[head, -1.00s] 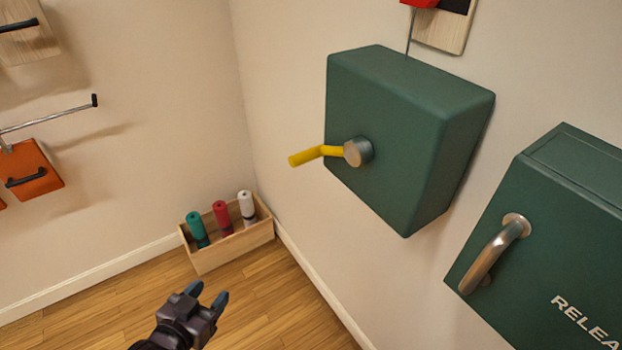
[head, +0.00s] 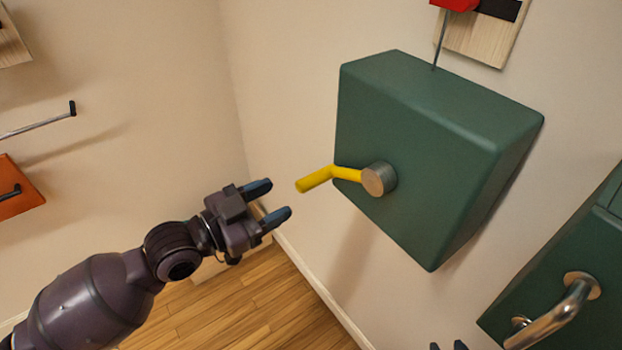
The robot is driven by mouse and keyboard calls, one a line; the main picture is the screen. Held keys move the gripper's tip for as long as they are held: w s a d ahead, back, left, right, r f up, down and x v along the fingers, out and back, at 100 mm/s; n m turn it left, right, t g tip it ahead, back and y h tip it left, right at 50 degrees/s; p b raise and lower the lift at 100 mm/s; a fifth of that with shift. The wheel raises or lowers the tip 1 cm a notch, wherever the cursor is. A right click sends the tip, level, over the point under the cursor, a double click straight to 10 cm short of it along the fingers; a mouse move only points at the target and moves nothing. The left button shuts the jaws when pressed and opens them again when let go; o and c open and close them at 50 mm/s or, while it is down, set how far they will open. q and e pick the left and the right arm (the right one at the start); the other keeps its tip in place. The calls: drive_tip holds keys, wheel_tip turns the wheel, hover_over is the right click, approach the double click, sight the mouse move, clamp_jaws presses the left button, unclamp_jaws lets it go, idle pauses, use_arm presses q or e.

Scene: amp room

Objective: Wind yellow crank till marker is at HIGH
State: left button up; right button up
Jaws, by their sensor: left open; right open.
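The yellow crank (head: 330,176) sticks out to the left from a metal hub (head: 379,179) on the green wall box (head: 440,150). Its bent handle points left and slightly down. My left gripper (head: 279,200) is open and empty, with its fingertips a little left of and below the handle's end, apart from it in the picture. Only the fingertips of my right gripper (head: 448,346) show at the bottom edge; they are open. A red block (head: 455,4) at the top edge is cut off; I cannot tell if it is the marker. No HIGH label shows.
A rod (head: 438,45) runs from the green box up to a wooden board (head: 478,40). A second green box (head: 590,250) with a metal handle (head: 550,318) is at lower right. Orange hardware (head: 20,190) and a metal bar (head: 40,122) are on the left wall.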

sight(298, 188)
use_arm(q)
drive_tip(key=x, duration=0.8)
drive_tip(key=shift+w+d, duration=0.2)
clamp_jaws()
